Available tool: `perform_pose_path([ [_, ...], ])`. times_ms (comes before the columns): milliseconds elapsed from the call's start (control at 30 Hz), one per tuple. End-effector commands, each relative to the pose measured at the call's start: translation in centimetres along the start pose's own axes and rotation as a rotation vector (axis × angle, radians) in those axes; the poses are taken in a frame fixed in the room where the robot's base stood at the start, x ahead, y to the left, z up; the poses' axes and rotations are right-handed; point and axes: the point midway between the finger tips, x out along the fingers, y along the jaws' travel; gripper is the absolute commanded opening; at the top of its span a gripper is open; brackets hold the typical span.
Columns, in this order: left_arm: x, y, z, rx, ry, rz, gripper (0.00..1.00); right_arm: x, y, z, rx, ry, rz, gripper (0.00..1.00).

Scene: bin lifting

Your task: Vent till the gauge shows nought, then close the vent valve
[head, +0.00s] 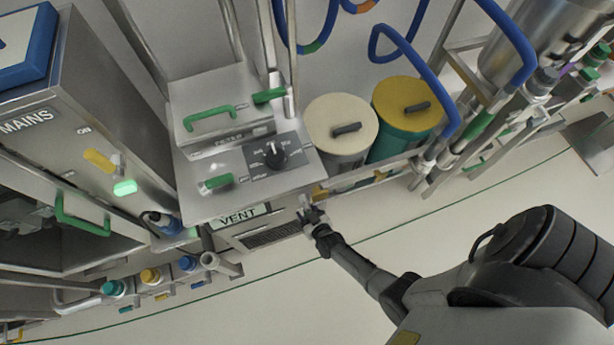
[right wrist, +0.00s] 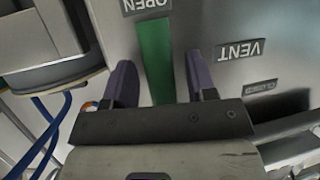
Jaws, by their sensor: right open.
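In the right wrist view, a green vent valve handle (right wrist: 156,50) runs up a grey metal panel and points at the OPEN plate (right wrist: 147,5). The VENT plate (right wrist: 240,50) and the CLOSED plate (right wrist: 260,87) are to its right. My right gripper (right wrist: 160,78) is open, with one finger on each side of the handle; I cannot tell whether either touches it. In the head view my right gripper (head: 308,213) is at the cabinet front, right of the VENT label (head: 238,216), and the handle cannot be made out. I see no readable gauge. My left gripper is not in view.
A selector knob (head: 274,154) sits on the cabinet top above the VENT label. A cream-lidded drum (head: 340,118) and a yellow-lidded drum (head: 408,95) stand to the right. A MAINS cabinet (head: 70,130) is at left. The floor in front is clear.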

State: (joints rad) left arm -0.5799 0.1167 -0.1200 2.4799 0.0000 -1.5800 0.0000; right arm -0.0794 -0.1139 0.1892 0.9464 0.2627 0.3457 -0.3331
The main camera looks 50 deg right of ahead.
Motion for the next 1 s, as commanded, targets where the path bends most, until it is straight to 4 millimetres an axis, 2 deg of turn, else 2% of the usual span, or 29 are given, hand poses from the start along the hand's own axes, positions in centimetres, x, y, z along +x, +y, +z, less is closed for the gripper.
perform_pose_path([
  [167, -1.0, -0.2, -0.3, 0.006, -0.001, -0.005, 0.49, -2.3, 0.0, -0.2, 0.000, -0.002, 0.000, 0.52],
  [400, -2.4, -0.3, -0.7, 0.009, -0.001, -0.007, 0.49, -7.2, 0.0, -0.2, 0.000, -0.002, 0.000, 0.52],
  [600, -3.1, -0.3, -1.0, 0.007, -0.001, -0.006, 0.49, -10.6, -0.1, -0.1, 0.000, -0.001, -0.001, 0.52],
  [800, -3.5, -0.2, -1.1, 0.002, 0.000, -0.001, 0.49, -12.7, 0.0, -0.1, -0.001, 0.000, 0.000, 0.52],
  [1000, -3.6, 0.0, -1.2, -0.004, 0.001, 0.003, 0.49, -13.6, 0.0, 0.0, -0.001, 0.000, 0.000, 0.52],
])
